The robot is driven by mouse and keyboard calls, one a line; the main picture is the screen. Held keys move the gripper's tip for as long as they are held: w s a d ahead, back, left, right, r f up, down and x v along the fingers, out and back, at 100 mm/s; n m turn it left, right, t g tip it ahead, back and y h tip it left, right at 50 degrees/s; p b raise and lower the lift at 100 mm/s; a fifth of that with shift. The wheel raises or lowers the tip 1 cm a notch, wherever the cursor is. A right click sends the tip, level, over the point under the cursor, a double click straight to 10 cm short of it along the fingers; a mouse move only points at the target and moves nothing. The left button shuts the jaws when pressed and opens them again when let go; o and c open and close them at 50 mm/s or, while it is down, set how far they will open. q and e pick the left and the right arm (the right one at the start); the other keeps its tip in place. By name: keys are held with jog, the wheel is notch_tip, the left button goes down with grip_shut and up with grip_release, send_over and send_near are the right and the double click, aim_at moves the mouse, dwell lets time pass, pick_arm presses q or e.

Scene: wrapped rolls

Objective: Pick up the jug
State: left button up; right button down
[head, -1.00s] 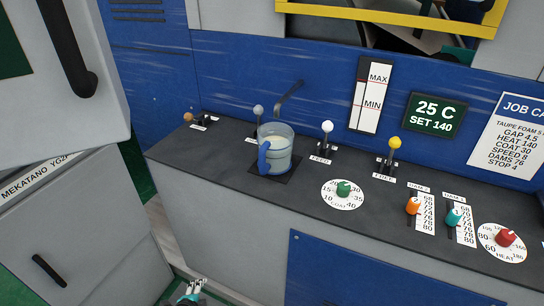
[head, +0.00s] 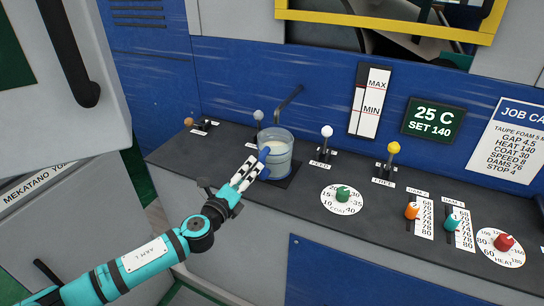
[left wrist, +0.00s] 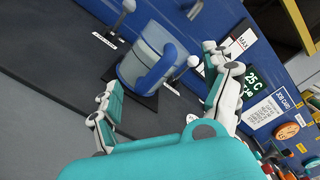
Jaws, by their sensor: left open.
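The jug (head: 277,150) is a clear cup with pale contents and a blue handle. It stands upright on a dark square pad on the black counter, under a bent spout. My left gripper (head: 252,172) reaches in from the left at the handle side of the jug. In the left wrist view the jug (left wrist: 136,68) and its blue handle (left wrist: 154,72) show ahead, between the spread fingers of my left gripper (left wrist: 162,100). The fingers are open, and I cannot tell whether they touch the handle. My right gripper is not in view.
Levers with white (head: 326,132) and yellow (head: 393,148) knobs stand right of the jug, and a grey-knobbed lever (head: 258,115) stands behind it. A green dial (head: 343,194) and sliders lie further right. The counter (head: 225,150) left of the jug is mostly clear.

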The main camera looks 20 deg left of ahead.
aim_at(261, 157)
pick_arm(q)
jog(key=w, duration=0.6)
jog(key=w+p, duration=0.1)
jog(key=w, duration=0.2)
jog(key=shift+w+d+f, duration=0.15)
jog(key=shift+w+d, duration=0.05)
jog(key=shift+d, duration=0.2)
jog(key=shift+s, duration=0.1)
jog(key=shift+c, duration=0.2)
